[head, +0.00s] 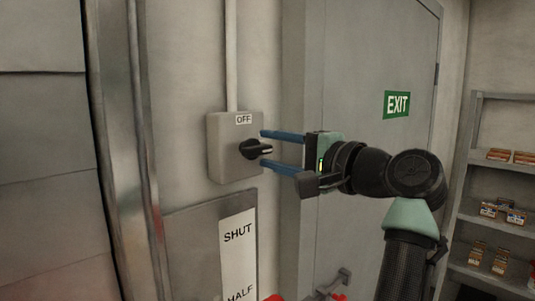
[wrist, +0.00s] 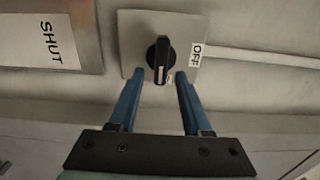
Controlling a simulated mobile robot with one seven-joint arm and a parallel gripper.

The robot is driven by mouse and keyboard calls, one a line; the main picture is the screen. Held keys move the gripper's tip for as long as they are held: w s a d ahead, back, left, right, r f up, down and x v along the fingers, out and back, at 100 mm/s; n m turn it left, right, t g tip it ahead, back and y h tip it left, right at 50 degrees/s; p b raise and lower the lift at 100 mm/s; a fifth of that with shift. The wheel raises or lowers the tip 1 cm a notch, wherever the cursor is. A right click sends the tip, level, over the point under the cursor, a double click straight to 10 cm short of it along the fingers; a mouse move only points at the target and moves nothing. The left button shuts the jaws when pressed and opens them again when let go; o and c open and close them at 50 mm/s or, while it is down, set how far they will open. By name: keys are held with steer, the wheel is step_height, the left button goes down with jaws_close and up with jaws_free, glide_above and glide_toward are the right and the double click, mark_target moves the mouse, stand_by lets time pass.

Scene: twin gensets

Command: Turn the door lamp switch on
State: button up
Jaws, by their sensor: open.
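The lamp switch is a grey box (head: 222,165) on the wall with a black rotary knob (head: 249,150) and an "OFF" label (head: 244,119) at its top. In the head view the knob's handle points right, not up at the OFF label. In the wrist view the knob (wrist: 159,55) has its white line toward my gripper, and a small pale mark (wrist: 168,80) near its tip is too small to read. My gripper (head: 264,150) is open, its blue fingers spread above and below the knob's handle end. The wrist view shows the gripper (wrist: 156,85) holding nothing; I cannot tell whether a finger touches the knob.
A grey exit door (head: 345,75) with a green EXIT sign (head: 397,104) is behind my arm. A panel marked SHUT and HALF (head: 238,260) is below the switch. A conduit (head: 231,55) rises above it. Shelves with boxes (head: 490,190) stand at right.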

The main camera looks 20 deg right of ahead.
steer(key=b+v, duration=0.5)
steer(key=v, duration=0.6)
steer(key=shift+s, duration=0.2)
steer(key=w+a+f+n+t+h+b, duration=0.2)
steer(key=a+n+h, duration=0.1)
steer(key=a, duration=0.3)
steer(key=w+a+f+n+t+h+b, duration=0.2)
steer(key=a+n+h, duration=0.1)
steer(key=a, duration=0.4)
steer(key=s+a+r+n+t+b, duration=0.2)
steer(key=s+a+n+t, duration=0.4)
steer(key=s+a, duration=0.6)
steer(key=shift+s+r+n, duration=0.55)
steer(key=shift+s+n, duration=0.4)
steer(key=shift+n, duration=0.15)
